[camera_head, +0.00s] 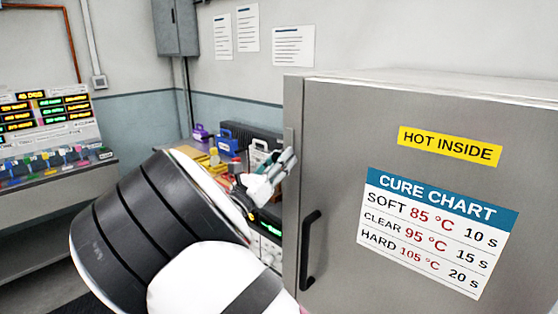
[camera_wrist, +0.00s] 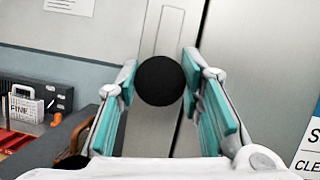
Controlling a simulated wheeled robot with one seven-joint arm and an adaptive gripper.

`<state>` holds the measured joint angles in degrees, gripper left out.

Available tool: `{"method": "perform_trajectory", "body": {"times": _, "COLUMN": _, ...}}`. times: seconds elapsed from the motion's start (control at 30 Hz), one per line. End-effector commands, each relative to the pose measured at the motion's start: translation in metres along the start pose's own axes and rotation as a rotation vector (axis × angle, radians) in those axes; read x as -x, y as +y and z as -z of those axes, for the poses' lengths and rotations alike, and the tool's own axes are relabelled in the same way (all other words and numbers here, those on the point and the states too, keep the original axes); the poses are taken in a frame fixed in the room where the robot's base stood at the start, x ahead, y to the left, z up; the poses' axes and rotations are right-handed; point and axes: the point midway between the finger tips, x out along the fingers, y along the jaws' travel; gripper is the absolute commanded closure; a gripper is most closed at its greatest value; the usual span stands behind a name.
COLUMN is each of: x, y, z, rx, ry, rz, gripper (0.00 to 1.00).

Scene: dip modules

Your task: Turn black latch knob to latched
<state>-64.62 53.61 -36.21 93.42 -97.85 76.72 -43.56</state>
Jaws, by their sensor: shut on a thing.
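The black latch knob (camera_wrist: 161,81) is a round black disc on the grey metal front of the oven (camera_head: 345,130). In the wrist view it sits between the two teal finger pads of my gripper (camera_wrist: 160,68), and my gripper is shut on it. In the head view my gripper (camera_head: 277,169) is at the left edge of the oven, and the knob cannot be made out there. No marking of the knob's angle shows.
The oven door has a black bar handle (camera_head: 310,250), a yellow HOT INSIDE sign (camera_head: 449,146) and a cure chart (camera_head: 437,232). A bench with a blue case (camera_head: 228,139) and other items stands behind my arm. A display rack (camera_head: 48,125) is at the left.

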Motion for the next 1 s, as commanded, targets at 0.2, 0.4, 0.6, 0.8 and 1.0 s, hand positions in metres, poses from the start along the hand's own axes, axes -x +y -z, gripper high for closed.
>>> {"method": "perform_trajectory", "body": {"times": 0.2, "x": -0.0001, "y": 0.0006, "z": 0.0002, "rx": -0.033, "ry": -0.001, "rz": 0.013, "gripper": 1.00}}
{"method": "perform_trajectory", "body": {"times": 0.4, "x": -0.0002, "y": 0.0013, "z": 0.0004, "rx": -0.130, "ry": -0.001, "rz": 0.053, "gripper": 1.00}}
{"method": "perform_trajectory", "body": {"times": 0.6, "x": -0.0004, "y": 0.0020, "z": 0.0001, "rx": -0.287, "ry": -0.001, "rz": 0.117, "gripper": 1.00}}
{"method": "perform_trajectory", "body": {"times": 0.8, "x": -0.0004, "y": 0.0021, "z": 0.0001, "rx": -0.464, "ry": -0.001, "rz": 0.191, "gripper": 1.00}}
{"method": "perform_trajectory", "body": {"times": 1.0, "x": -0.0003, "y": 0.0021, "z": 0.0001, "rx": -0.639, "ry": -0.001, "rz": 0.264, "gripper": 1.00}}
